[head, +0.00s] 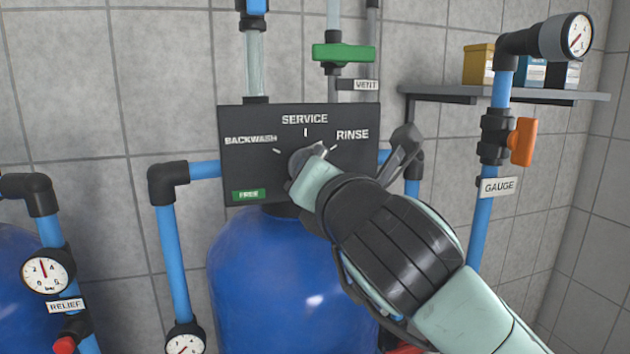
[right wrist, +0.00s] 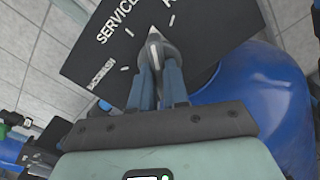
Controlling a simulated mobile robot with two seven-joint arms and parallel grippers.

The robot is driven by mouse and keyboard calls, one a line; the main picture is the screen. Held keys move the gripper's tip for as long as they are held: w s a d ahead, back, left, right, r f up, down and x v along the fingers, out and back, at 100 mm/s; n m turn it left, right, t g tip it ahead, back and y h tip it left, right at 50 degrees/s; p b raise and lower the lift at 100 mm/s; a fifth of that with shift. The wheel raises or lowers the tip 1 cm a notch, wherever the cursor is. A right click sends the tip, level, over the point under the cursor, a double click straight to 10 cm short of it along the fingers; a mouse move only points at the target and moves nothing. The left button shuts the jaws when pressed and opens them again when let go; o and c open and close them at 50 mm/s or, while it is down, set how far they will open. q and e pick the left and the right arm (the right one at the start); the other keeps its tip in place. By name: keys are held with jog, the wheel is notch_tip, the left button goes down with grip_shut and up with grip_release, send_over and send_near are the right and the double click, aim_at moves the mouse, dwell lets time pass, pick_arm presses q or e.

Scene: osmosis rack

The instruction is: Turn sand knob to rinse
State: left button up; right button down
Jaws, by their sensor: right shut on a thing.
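The sand knob (head: 298,160) is a grey pointer knob on a black panel (head: 240,170) marked BACKWASH, SERVICE and RINSE. In the head view its pointer leans up and right, towards the RINSE mark. In the right wrist view the knob's pale tip (right wrist: 154,38) lies between the SERVICE tick and the tick to its right; the exact angle is hard to tell. My right gripper (head: 309,174) reaches in from the lower right and hides part of the knob. Its two fingers (right wrist: 159,80) are shut on the knob. My left gripper is not in view.
A blue tank (head: 275,275) stands below the panel, with blue pipes (head: 171,250) on both sides. A green-handled vent valve (head: 343,53) is above. The gauge pipe has an orange handle (head: 522,142). A shelf (head: 590,96) holds boxes at upper right.

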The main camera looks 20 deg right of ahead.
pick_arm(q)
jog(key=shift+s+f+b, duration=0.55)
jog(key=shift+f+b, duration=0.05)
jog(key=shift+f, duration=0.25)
pick_arm(e)
jog(key=m, duration=0.5)
jog(key=shift+r, duration=0.1)
jog(key=c, duration=1.1)
grip_release()
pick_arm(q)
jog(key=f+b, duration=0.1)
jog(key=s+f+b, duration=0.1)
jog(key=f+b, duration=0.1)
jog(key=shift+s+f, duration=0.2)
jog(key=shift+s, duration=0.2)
pick_arm(e)
jog(key=s, duration=1.3)
jog(key=shift+s+d, duration=0.2)
